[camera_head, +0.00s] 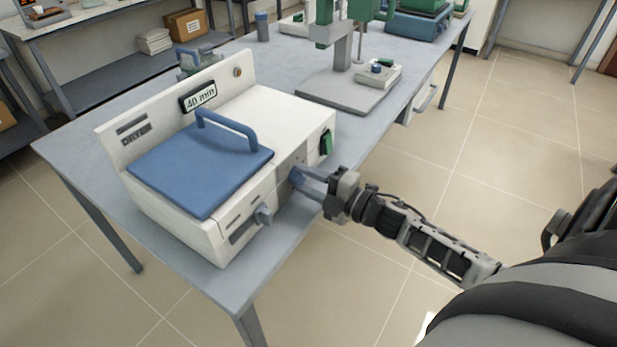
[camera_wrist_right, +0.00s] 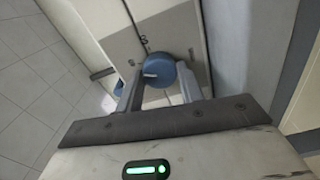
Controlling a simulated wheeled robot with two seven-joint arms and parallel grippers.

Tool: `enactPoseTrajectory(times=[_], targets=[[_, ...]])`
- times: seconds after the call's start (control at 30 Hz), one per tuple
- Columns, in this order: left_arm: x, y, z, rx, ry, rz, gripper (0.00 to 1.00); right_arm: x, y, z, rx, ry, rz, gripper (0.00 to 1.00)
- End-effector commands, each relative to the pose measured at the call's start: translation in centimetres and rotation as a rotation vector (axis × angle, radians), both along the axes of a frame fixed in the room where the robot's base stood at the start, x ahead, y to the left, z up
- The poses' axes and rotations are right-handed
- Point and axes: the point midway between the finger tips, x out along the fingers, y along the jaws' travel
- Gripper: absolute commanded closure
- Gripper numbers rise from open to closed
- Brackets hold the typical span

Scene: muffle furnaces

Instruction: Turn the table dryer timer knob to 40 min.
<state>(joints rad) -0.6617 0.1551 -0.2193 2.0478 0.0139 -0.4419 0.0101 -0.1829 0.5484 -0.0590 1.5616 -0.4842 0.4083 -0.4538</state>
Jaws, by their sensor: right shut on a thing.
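The table dryer (camera_head: 215,245) is a white box with a blue lid and handle, standing on the grey table. Its display (camera_head: 198,96) reads "40 min". The round blue timer knob (camera_head: 296,174) is on the dryer's front face, partly hidden by my fingers in the head view. In the right wrist view the knob (camera_wrist_right: 159,70) shows a small white mark pointing left. My right gripper (camera_head: 304,182) reaches in from the right and is shut on the knob, with one finger on each side of it. My left gripper is not in view.
A stand with a grey base (camera_head: 345,92) is behind on the table (camera_head: 95,120). The floor to the right is clear.

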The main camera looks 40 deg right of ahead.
Motion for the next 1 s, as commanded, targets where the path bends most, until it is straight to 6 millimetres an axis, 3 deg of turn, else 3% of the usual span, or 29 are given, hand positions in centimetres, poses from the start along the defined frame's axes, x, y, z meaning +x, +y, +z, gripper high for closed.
enactPoseTrajectory(times=[0.5, 0.53, 0.6, 1.0], targets=[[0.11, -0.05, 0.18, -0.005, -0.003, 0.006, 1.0, 0.04, -0.09, 0.04, 0.02, 0.007, -0.001, 0.85], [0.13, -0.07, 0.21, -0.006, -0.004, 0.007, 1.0, 0.04, -0.09, 0.04, 0.02, 0.007, -0.001, 0.6], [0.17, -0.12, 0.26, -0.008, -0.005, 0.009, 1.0, 0.03, -0.08, 0.03, 0.019, 0.007, -0.001, 0.41], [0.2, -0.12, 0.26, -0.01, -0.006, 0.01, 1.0, -0.73, -0.31, -0.15, 0.019, 0.01, -0.001, 0.41]])
